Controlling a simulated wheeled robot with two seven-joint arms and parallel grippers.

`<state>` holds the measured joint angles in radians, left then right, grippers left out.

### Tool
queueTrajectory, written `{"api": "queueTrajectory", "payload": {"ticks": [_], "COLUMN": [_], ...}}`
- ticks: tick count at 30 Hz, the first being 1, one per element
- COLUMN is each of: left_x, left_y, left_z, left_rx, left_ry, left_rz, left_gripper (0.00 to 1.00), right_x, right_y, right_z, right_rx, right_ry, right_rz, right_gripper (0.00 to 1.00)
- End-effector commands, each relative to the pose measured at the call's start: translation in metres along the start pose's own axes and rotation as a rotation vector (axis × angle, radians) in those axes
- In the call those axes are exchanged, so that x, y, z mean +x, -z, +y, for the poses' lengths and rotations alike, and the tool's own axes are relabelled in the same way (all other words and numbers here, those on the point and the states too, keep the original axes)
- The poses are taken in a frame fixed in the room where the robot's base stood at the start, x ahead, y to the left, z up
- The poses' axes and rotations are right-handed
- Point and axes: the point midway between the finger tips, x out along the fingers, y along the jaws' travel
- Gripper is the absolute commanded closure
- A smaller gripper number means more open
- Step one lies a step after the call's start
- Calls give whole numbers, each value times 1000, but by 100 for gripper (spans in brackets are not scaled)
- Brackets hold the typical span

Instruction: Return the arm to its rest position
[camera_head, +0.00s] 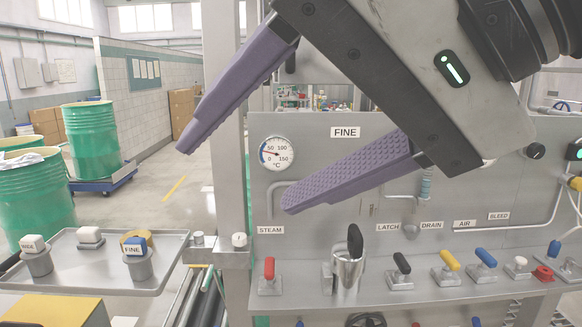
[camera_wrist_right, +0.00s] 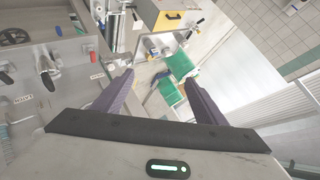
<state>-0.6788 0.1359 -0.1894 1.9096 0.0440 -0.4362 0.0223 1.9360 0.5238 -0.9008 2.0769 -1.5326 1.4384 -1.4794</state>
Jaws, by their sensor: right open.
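My right gripper (camera_head: 232,175) is large and close in the head view, coming in from the upper right. Its two purple ribbed fingers are spread wide with nothing between them. It is in front of the grey valve panel (camera_head: 320,135) marked FINE and hides part of it. The right wrist view shows the same open fingers (camera_wrist_right: 160,92), empty, with the floor and a tray far beyond. My left gripper does not show in either view.
The panel carries a gauge (camera_head: 276,153), a red lever (camera_head: 269,268), a metal cup with a black handle (camera_head: 348,268) and several coloured levers. A tray (camera_head: 95,275) with labelled cups stands at left.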

Motion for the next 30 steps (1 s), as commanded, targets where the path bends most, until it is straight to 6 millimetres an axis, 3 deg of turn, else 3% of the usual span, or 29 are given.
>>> {"api": "queueTrajectory", "payload": {"ticks": [2,6,11,14,17,20,24,25,27,30], "left_x": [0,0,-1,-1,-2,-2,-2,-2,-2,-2], "left_y": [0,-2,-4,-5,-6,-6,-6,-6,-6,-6], "left_z": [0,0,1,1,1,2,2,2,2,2], "left_rx": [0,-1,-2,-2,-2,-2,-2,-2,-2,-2], "left_ry": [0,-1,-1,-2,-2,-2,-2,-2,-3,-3], "left_rz": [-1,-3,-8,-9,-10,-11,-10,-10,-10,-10], "left_gripper": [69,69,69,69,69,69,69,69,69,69], "right_x": [23,38,35,32,34,44,75,84,107,142], "right_y": [-29,-65,-73,-59,-34,-4,34,40,47,42], "right_z": [-4,-23,-41,-42,-32,-6,58,76,122,191], "right_rx": [179,529,978,1280,1596,1920,2391,-2429,-2235,-1972], "right_ry": [99,261,419,505,585,664,781,-787,-719,-645], "right_rz": [-195,-516,-869,-1083,-1291,-1491,-1752,1758,1574,1339], "right_gripper": [34,34,34,34,34,34,34,34,34,34]}}
